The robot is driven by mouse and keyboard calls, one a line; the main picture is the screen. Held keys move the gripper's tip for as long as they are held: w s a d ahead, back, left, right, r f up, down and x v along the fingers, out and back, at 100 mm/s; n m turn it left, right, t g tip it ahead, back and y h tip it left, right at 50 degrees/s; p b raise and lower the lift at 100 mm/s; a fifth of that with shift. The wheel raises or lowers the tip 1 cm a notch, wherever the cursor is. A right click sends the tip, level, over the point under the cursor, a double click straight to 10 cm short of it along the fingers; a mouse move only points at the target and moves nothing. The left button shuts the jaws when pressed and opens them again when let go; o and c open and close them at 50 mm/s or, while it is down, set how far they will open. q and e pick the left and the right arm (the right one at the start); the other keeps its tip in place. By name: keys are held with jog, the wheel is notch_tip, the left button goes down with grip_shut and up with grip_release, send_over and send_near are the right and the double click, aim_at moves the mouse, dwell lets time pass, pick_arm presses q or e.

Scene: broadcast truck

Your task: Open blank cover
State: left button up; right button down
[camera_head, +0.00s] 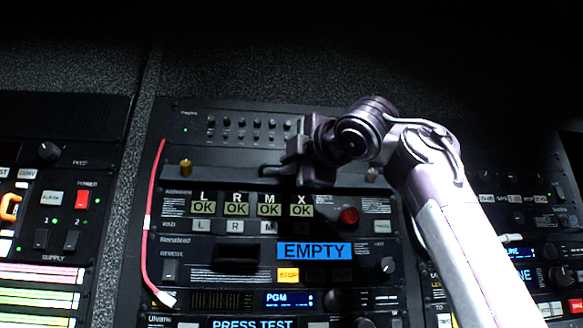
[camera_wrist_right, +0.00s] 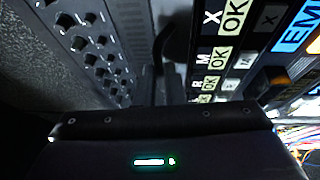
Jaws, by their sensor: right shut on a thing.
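The blank cover (camera_head: 225,160) seems to be the plain dark strip between the top knob panel and the panel marked L, R, M, X. A brass knob (camera_head: 185,167) stands at its left end, and a second knob (camera_head: 371,174) shows dimly at its right end beside my arm. My right gripper (camera_head: 284,172) is at the middle of this strip, shut on what looks like the cover's dark handle or edge. The gripped part is mostly hidden by the fingers and too dark to make out. My left gripper is not in view.
Above is a panel with rows of small knobs (camera_head: 240,128). Below are the lit OK labels (camera_head: 236,209), a red button (camera_head: 349,216) and a blue EMPTY display (camera_head: 314,251). A red cable (camera_head: 152,215) hangs along the left side. More panels flank the rack.

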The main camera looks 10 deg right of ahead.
jog(key=shift+s+r+m+g+h, duration=0.1)
jog(key=shift+r+m+g+h, duration=0.3)
jog(key=shift+g, duration=0.3)
dwell(0.5)
jog(key=c, duration=1.5)
grip_release()
jog(key=shift+a, duration=0.15)
jog(key=b+v, duration=0.3)
jog(key=v, duration=0.4)
jog(key=shift+s+d, duration=0.25)
jog(key=shift+s, duration=0.05)
jog(key=shift+w, duration=0.1)
